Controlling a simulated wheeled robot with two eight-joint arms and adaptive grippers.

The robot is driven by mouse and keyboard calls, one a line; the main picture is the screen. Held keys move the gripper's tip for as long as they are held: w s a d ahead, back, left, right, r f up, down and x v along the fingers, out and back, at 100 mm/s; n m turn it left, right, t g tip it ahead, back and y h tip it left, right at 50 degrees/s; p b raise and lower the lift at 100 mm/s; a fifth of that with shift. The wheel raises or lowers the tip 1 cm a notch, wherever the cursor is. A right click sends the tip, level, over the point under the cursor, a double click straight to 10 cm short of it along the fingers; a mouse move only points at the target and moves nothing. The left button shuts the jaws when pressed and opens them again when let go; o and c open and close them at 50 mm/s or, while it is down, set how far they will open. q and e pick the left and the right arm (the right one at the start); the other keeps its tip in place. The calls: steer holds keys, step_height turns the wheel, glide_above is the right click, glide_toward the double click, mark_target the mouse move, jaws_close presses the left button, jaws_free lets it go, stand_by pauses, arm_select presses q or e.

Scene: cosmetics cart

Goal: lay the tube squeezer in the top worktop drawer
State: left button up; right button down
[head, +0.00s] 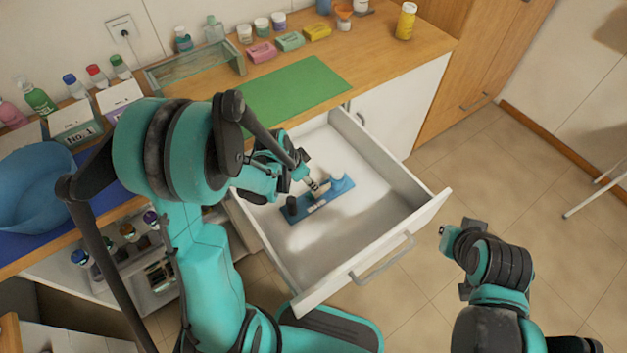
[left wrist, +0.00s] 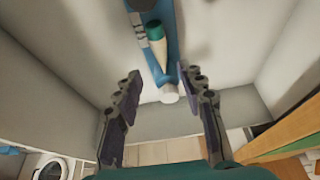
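The top worktop drawer (head: 390,243) is pulled out and open. A blue flat piece, which looks like the tube squeezer (head: 330,205), lies on its floor with a dark knob at one end and a white cap at the other. It also shows in the left wrist view (left wrist: 168,35), with a green-capped pale cone on or over it. My left gripper (head: 312,182) is inside the drawer area above the blue piece. In the left wrist view its fingers (left wrist: 165,112) are spread, with no contact visible. My right gripper (head: 450,232) is outside the drawer at the right; its opening is unclear.
The wooden worktop (head: 375,50) carries a green mat (head: 295,88), small boxes, jars and a yellow bottle (head: 405,21). A blue bowl (head: 35,180) and bottles stand at the left. Open shelves with jars are below. The floor to the right is mostly clear.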

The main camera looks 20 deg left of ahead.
arm_select(q)
steer(key=s+r+n+t+y, duration=0.2)
steer(key=s+r+n, duration=0.5)
steer(key=s+r, duration=0.7)
step_height(320, 180, up, 3)
steer(key=shift+r+n+t+y, duration=0.15)
steer(key=shift+n+t+y, duration=0.2)
steer(key=shift+t, duration=0.55)
steer(key=shift+s+d, duration=0.1)
